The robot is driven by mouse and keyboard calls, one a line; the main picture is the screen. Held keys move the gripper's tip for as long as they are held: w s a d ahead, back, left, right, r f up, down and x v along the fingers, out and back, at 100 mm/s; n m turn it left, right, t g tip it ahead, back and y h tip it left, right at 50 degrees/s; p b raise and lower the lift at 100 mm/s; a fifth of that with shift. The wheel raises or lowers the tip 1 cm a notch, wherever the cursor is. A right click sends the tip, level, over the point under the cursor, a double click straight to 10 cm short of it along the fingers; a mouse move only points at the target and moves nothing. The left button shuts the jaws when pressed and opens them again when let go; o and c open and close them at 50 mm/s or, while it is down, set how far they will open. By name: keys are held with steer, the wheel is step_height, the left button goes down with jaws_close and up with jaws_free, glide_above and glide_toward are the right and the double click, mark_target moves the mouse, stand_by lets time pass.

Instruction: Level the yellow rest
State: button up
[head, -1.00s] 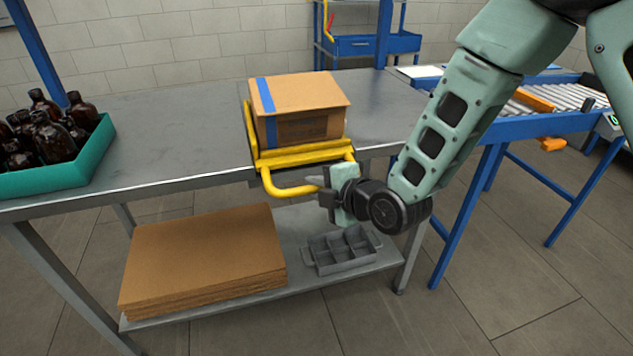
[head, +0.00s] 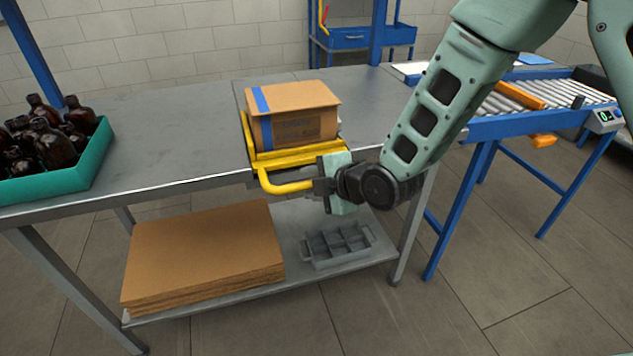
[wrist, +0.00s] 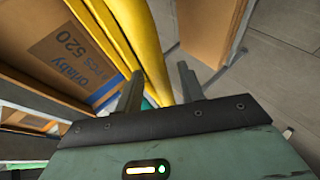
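The yellow rest (head: 284,162) sits at the front edge of the grey table, carrying a cardboard box (head: 298,128) with blue tape. The rest and box look close to level with the tabletop; any slight tilt is hard to tell. The rest's yellow handle (head: 286,188) sticks out past the table edge. My gripper (head: 322,187) is at the right end of this handle. The fingers' contact is partly hidden in the head view. The box's printed side (wrist: 65,60) also shows in the wrist view.
A teal tray (head: 95,160) of amber bottles (head: 50,145) stands at the table's left. The lower shelf holds stacked cardboard (head: 205,255) and a grey divided bin (head: 338,246). A roller conveyor (head: 520,98) stands at right. The tabletop left of the rest is clear.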

steer(key=b+v, duration=0.9)
steer(key=v, duration=0.8)
steer(key=shift+s, duration=0.25)
steer(key=shift+d, duration=0.1)
steer(key=s+d+f+m+g+h, duration=0.2)
steer(key=s+f+m+g+h, duration=0.2)
steer(key=s+m, duration=0.45)
steer(key=s+d+f+m+g+h, duration=0.1)
steer(key=s+f+m+g+h, duration=0.25)
steer(key=s+m, duration=0.45)
step_height(320, 180, up, 16)
steer(key=s+p, duration=0.2)
steer(key=p, duration=1.5)
steer(key=shift+g, duration=0.45)
